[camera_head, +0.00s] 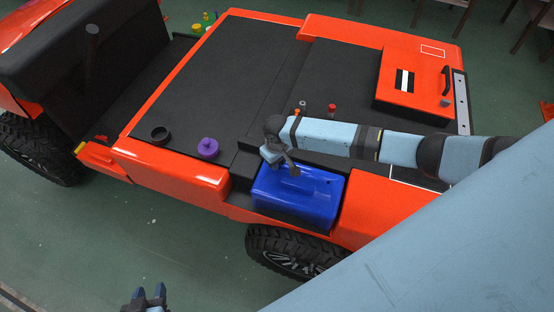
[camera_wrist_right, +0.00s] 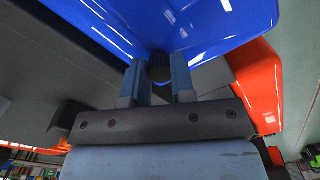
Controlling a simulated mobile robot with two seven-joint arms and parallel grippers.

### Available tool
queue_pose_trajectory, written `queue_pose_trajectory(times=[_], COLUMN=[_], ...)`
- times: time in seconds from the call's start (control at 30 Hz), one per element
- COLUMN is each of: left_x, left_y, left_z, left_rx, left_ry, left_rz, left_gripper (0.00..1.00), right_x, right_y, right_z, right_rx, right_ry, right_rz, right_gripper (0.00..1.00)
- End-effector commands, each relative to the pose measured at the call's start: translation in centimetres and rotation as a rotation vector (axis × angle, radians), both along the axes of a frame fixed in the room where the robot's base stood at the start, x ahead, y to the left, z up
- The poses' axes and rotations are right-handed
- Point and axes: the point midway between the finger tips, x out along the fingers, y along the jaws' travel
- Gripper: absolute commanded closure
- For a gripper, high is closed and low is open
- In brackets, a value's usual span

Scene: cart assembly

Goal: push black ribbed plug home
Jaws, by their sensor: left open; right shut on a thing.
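The black ribbed plug (camera_wrist_right: 160,70) shows as a small dark round piece between the fingertips of my right gripper (camera_wrist_right: 160,78) in the right wrist view. The fingers are shut on it, against the blue box (camera_wrist_right: 215,18). How deep the plug sits is hidden, and its ribs are too dark to make out. In the head view my right gripper (camera_head: 287,165) is at the upper left part of the blue box (camera_head: 310,203), and the plug cannot be told apart there. My left gripper (camera_head: 149,293) is open and empty at the bottom edge, away from the cart.
The orange and black cart (camera_head: 230,75) carries a black ring (camera_head: 160,134), a purple knob (camera_head: 208,148), a small red knob (camera_head: 332,109) and an orange box with a handle (camera_head: 415,83). A wheel (camera_head: 288,252) stands below the blue box. Green floor at lower left is clear.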

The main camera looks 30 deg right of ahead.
Motion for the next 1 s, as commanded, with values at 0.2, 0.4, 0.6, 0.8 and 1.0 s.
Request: queue_pose_trajectory(times=[0.2,0.4,0.6,0.8,1.0], left_x=[0.01,-0.01,-0.01,-0.02,-0.03], left_y=[0.04,0.06,0.06,0.05,0.04], left_z=[-0.39,-0.49,-0.50,-0.51,-0.51], left_rx=[0.001,0.001,0.001,0.001,0.000], left_ry=[0.000,0.000,0.001,0.001,0.001], left_rz=[0.001,0.001,0.001,0.001,0.000], left_gripper=[0.57,0.57,0.57,0.57,0.57], right_x=[-0.02,-0.02,-0.04,-0.03,-0.02], right_y=[-0.02,-0.02,-0.02,-0.01,0.00], right_z=[-0.77,-1.02,-1.03,-1.02,-1.00], right_rx=[0.000,0.000,0.000,0.000,0.000], right_ry=[0.001,0.000,0.000,0.000,0.000], right_rz=[-0.001,-0.001,0.000,0.000,0.000], right_gripper=[1.00,1.00,1.00,0.47,0.47])
